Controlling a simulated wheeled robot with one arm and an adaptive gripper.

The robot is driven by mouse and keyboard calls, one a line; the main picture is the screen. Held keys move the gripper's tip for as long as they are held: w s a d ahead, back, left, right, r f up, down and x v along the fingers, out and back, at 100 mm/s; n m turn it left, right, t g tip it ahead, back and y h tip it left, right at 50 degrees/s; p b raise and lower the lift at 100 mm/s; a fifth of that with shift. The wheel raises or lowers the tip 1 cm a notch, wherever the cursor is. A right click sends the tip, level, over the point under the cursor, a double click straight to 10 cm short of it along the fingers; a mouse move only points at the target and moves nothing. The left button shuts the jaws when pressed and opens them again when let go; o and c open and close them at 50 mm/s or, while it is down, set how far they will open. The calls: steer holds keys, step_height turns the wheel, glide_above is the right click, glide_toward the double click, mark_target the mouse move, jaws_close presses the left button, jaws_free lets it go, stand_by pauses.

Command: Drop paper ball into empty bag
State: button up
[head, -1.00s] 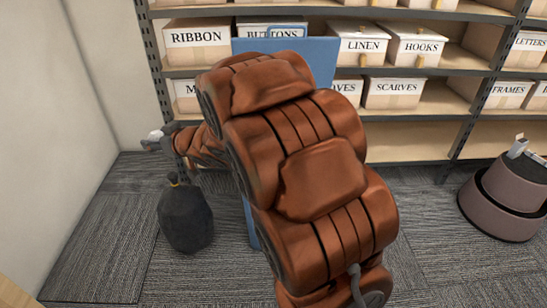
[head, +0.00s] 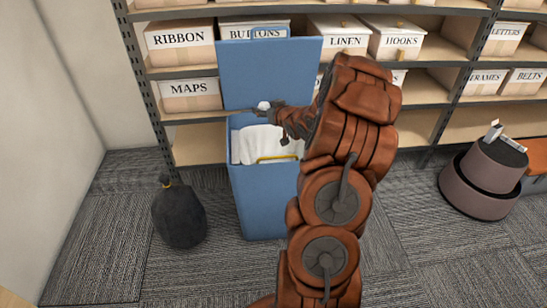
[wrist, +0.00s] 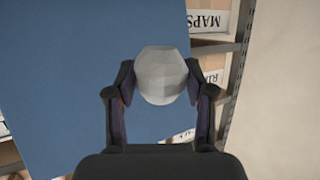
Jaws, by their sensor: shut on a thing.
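My gripper (head: 268,110) is shut on a small white paper ball (head: 264,105). In the wrist view the faceted paper ball (wrist: 162,72) sits between both fingers. A tall blue bin (head: 262,205) stands with its lid (head: 270,70) raised at the back. A white bag (head: 262,143) lines the bin's mouth, with a yellow strip (head: 278,158) at its front. In the head view the gripper appears at the bin's back part, in front of the lid; its exact height over the bag is unclear. The bag's inside bottom is hidden.
A full dark bag (head: 180,217), tied at the top, stands on the carpet left of the bin. Shelves with labelled boxes (head: 190,95) stand behind. A round brown two-tier object (head: 484,185) is at the right. Carpet is clear in front of the dark bag.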

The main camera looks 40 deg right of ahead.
steer(key=s+d+f+b, duration=0.2)
steer(key=d+f+b, duration=0.1)
steer(key=f, duration=0.4)
steer(key=shift+d+m+h+b, duration=0.3)
steer(key=shift+h+b, duration=0.1)
steer(key=shift+b, duration=0.45)
steer(key=shift+r, duration=0.1)
steer(key=o, duration=0.8)
steer(key=shift+o, duration=0.2)
step_height(320, 180, up, 10)
steer(key=shift+a, duration=0.1)
